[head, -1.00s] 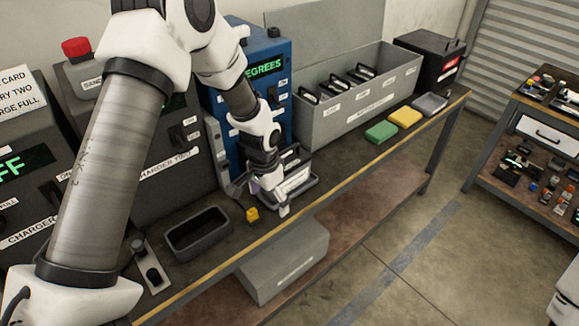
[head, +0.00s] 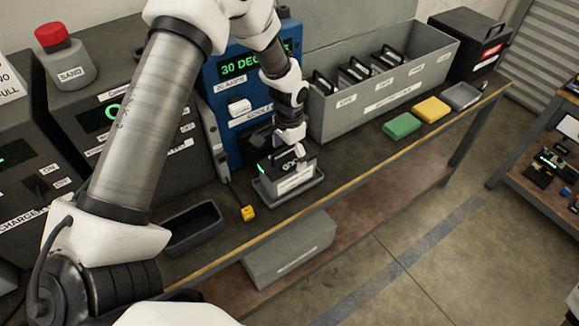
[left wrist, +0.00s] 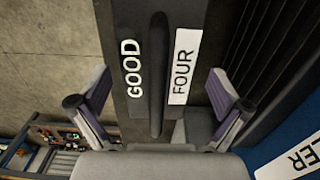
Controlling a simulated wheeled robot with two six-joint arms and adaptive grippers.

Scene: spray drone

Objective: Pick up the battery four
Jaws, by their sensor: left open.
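Battery four (head: 292,181) is a dark block with a white label and a small green display. It stands in a grey tray (head: 263,194) in front of the blue cooler. My left gripper (head: 291,150) is just above it, pointing down. In the left wrist view, the battery's top (left wrist: 146,100) shows a handle bar between the words GOOD and FOUR. The open fingers of my left gripper (left wrist: 160,103) flank the battery, one on each side. I cannot tell how far down they reach or whether they touch it. My right gripper is out of view.
The blue cooler (head: 226,88) rises close behind the tray. A grey bin (head: 345,122) with several batteries stands to the right. A small yellow block (head: 248,213) and an empty dark tray (head: 193,228) lie to the left. Green (head: 402,125) and yellow (head: 431,109) pads lie right.

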